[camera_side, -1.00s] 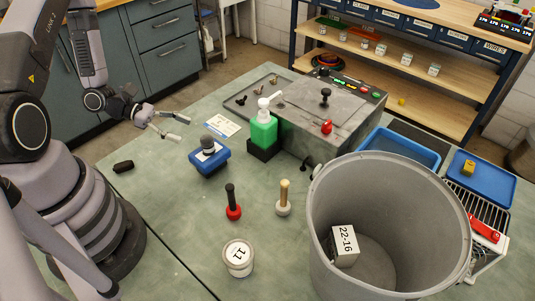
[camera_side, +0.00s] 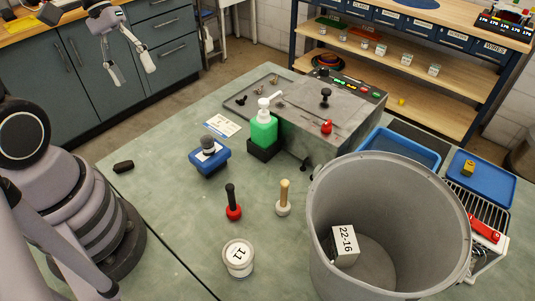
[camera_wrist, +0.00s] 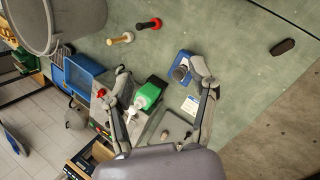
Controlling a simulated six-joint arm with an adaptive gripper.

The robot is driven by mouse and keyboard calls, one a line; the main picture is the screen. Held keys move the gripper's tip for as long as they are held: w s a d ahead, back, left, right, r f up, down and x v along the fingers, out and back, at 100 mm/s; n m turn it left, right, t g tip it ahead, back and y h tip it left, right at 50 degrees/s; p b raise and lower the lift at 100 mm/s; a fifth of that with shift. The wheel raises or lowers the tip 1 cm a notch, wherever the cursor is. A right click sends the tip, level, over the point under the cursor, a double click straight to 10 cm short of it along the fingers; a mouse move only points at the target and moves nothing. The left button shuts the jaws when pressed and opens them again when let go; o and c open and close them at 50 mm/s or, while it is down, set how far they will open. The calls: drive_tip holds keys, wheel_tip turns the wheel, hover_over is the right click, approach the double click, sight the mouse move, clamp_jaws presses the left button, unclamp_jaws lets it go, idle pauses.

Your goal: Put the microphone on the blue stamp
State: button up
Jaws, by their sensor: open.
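The blue stamp (camera_side: 212,166) is a blue block on the green bench, left of the green bottle. A short piece with a rounded dark grey head, which looks like the microphone (camera_side: 208,142), stands on top of it, touching it. In the wrist view the grey head (camera_wrist: 180,73) shows over the blue stamp (camera_wrist: 186,58). My gripper (camera_side: 132,77) is open and empty, raised well above the bench and left of the blue stamp. In the wrist view my gripper (camera_wrist: 160,70) has its fingers wide apart.
A green bottle (camera_side: 264,130) stands beside a grey machine (camera_side: 330,130). A red-based handle (camera_side: 233,212), a wooden handle (camera_side: 284,196), a jar (camera_side: 238,258) and a large grey bin (camera_side: 335,205) stand in front. A black piece (camera_side: 123,166) lies at the left edge.

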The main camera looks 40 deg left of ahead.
drive_tip(key=s+r+m+t+y, duration=0.5)
drive_tip(key=r+m, duration=0.2)
drive_tip(key=r, duration=0.2)
drive_tip(key=shift+s+a+r+t, duration=0.15)
drive_tip(key=shift+s+r+t, duration=0.1)
drive_tip(key=shift+r+t, duration=0.1)
